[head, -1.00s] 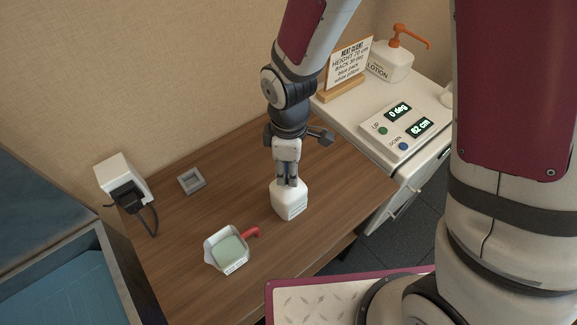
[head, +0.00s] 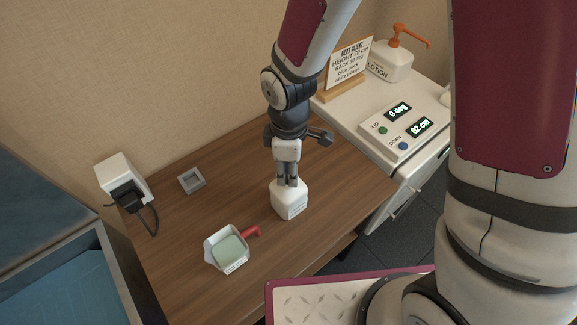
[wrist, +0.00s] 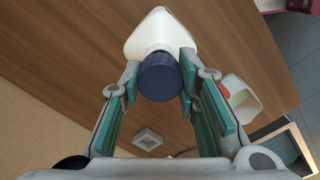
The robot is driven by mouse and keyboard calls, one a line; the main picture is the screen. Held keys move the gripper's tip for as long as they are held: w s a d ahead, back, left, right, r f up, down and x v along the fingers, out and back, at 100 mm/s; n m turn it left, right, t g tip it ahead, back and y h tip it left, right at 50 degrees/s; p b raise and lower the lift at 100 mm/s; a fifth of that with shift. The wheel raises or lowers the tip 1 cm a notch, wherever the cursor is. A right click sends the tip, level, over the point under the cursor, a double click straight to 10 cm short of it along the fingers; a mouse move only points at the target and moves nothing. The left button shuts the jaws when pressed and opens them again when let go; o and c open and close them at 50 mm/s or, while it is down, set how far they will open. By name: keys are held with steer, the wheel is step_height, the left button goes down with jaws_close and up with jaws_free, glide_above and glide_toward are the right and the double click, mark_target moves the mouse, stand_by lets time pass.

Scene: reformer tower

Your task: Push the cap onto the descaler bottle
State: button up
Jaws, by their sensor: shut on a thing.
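The white descaler bottle (head: 290,200) stands upright on the wooden table, directly below my gripper (head: 288,180). In the wrist view the bottle (wrist: 155,28) shows beyond the dark blue cap (wrist: 160,77). The cap sits at the bottle's neck, between the teal pads of my gripper (wrist: 160,80), which is shut on it. The cap is hidden by the fingers in the head view. I cannot tell whether it is fully seated on the neck.
A small grey square tray (head: 191,180) and a wall charger (head: 124,180) are further left. A control panel (head: 404,127) and lotion bottle (head: 391,60) stand on the cabinet at right.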

steer(key=shift+f+b, duration=0.35)
steer(key=shift+f, duration=0.35)
steer(key=o, duration=0.8)
steer(key=shift+o, duration=0.2)
steer(key=shift+r+p, duration=1.65)
steer(key=shift+r, duration=1.4)
